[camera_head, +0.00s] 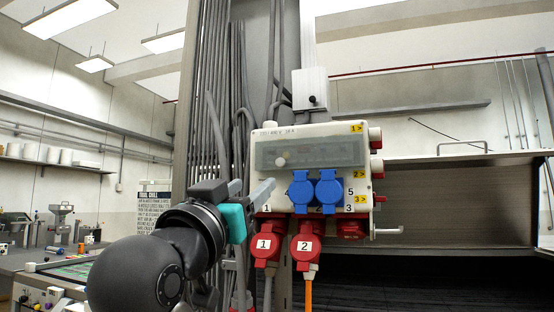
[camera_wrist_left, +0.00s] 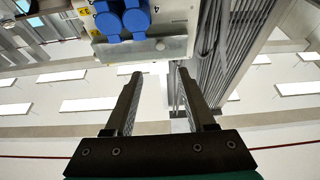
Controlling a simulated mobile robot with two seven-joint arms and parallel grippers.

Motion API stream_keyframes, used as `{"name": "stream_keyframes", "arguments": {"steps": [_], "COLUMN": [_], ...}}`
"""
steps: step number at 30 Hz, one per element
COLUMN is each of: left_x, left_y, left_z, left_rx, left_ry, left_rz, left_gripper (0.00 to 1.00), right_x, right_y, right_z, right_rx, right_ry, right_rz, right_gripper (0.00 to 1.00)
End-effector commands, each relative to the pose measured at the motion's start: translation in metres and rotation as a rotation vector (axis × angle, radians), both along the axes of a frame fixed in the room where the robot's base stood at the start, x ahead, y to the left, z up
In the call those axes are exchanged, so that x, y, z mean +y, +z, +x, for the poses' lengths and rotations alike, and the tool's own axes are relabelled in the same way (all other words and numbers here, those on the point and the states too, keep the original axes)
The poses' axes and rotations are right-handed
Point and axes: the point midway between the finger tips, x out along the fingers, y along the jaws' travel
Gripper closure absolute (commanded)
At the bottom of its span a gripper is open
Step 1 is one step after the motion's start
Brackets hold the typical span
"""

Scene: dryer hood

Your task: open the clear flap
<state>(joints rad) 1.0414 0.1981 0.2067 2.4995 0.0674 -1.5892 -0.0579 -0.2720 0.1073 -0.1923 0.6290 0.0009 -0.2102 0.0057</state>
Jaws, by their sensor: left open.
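The clear flap (camera_head: 310,152) is a smoky see-through panel on the upper front of a pale power box (camera_head: 335,130). It appears to lie shut over the window, with a small round pale knob (camera_head: 281,161) at its lower left. The flap (camera_wrist_left: 135,52) also shows in the left wrist view, beyond the fingertips. My left gripper (camera_head: 266,188) is open and empty, just below and left of the knob, apparently apart from it. Both fingers of the left gripper (camera_wrist_left: 159,76) show in the wrist view with nothing between them. My right gripper is not in view.
Two blue sockets (camera_head: 315,191) stick out just below the flap. Red plugs (camera_head: 265,243) with cables hang beneath the box. Grey conduits (camera_head: 215,90) run up the column to the left. A metal hood (camera_head: 460,190) stands at the right.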

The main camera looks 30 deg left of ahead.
Motion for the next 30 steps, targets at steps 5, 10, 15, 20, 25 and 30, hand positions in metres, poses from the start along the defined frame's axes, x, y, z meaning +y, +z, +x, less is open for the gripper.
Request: {"name": "stream_keyframes", "arguments": {"steps": [5, 10, 15, 20, 25, 30], "left_x": [0.002, 0.004, 0.01, 0.016, 0.021, 0.026], "left_y": [0.007, 0.01, 0.02, 0.027, 0.037, 0.046], "left_z": [0.009, 0.016, 0.041, 0.064, 0.088, 0.109], "left_rx": [0.004, 0.005, 0.006, 0.002, 0.003, 0.002], "left_ry": [-0.001, 0.001, 0.0, 0.001, 0.001, 0.001], "left_rz": [-0.001, -0.002, -0.004, -0.002, -0.002, -0.001], "left_gripper": [0.45, 0.45, 0.45, 0.45, 0.45, 0.45], "right_x": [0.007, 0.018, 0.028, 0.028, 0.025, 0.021], "right_y": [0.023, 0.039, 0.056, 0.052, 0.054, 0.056], "right_z": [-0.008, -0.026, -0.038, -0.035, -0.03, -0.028], "right_rx": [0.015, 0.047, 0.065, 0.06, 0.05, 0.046], "right_ry": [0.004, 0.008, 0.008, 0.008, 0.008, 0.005], "right_rz": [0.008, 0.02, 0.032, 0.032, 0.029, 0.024], "right_gripper": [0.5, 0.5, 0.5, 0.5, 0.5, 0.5]}}
